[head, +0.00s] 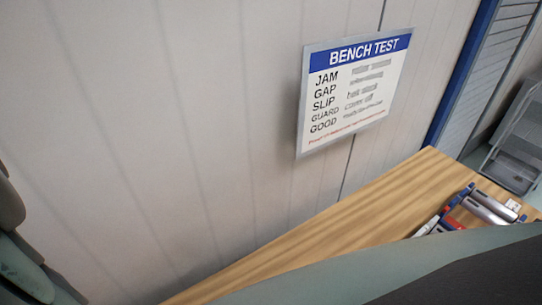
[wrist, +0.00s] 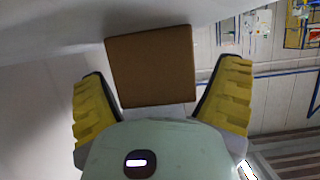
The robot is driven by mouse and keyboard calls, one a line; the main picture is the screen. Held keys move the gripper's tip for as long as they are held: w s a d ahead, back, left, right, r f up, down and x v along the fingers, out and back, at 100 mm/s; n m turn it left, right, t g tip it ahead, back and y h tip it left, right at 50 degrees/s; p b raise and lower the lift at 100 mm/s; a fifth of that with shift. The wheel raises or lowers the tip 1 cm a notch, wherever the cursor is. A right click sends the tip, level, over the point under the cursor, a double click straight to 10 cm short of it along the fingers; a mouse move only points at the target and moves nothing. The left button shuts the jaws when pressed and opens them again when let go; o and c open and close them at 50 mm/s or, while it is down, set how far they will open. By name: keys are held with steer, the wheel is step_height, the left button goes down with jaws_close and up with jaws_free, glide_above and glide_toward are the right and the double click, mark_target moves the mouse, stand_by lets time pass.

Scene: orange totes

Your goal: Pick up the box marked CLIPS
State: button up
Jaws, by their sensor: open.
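My gripper (wrist: 163,70) shows in the wrist view with its two yellow fingers spread apart. A plain brown square-faced thing (wrist: 152,62) appears between and beyond the fingers, with a gap on each side. No lettering shows on its visible face, so I cannot tell whether it is the box marked CLIPS. I cannot tell its distance from the fingertips. No marking CLIPS is readable in either view. My gripper is not visible in the head view.
In the head view, a wooden bench top (head: 395,200) runs along a pale panelled wall. A BENCH TEST sign (head: 355,90) hangs on the wall. A grey wire rack (head: 515,150) stands beyond the bench.

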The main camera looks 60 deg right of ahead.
steer(key=shift+d, duration=0.1)
steer(key=c, duration=1.4)
steer(key=shift+o, duration=0.2)
steer(key=shift+r, duration=0.25)
